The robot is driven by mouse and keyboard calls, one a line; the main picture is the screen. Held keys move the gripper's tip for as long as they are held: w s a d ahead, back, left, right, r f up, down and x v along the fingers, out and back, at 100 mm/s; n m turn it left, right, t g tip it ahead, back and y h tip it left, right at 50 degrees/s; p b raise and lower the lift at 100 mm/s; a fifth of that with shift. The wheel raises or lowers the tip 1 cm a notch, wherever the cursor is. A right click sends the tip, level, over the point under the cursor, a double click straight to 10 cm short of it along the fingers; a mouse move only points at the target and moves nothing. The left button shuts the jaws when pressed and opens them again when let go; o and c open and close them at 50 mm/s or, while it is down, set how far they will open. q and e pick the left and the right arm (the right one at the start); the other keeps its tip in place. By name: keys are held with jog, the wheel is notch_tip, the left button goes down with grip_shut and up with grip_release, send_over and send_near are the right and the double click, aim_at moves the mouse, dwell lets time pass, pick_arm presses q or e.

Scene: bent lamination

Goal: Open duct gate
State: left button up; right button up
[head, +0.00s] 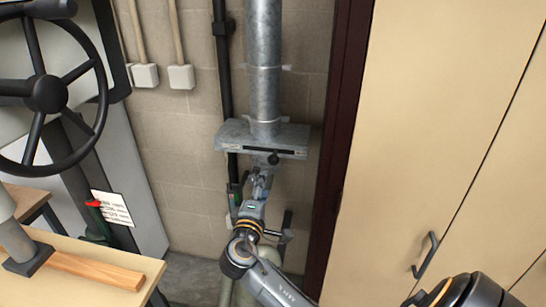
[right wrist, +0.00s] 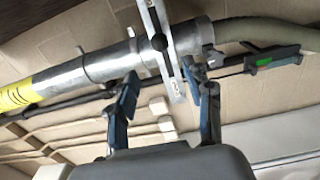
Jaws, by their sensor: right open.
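The grey metal duct gate (head: 240,133) is a flat box across the round vertical duct (head: 264,60) on the block wall. A dark slot runs along its front edge, with a small black knob (head: 273,159) at the front. My right gripper (head: 262,178) is just below and in front of the knob. In the right wrist view the gate (right wrist: 157,25) shows edge-on and the right gripper's fingers (right wrist: 162,75) are spread on either side of it. Nothing is clearly held; contact with the knob cannot be told. My left gripper is out of view.
A black handwheel (head: 48,93) and a wooden bench (head: 110,258) stand at the left. A dark pipe (head: 225,80) runs beside the duct. Beige cabinet doors (head: 440,120) with a dark handle (head: 425,255) fill the right.

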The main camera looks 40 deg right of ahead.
aim_at(272, 163)
jog(key=p+x, duration=0.4)
jog(key=x, duration=0.9)
jog(key=shift+w+d, duration=0.15)
jog(key=shift+d, duration=0.25)
grip_shut()
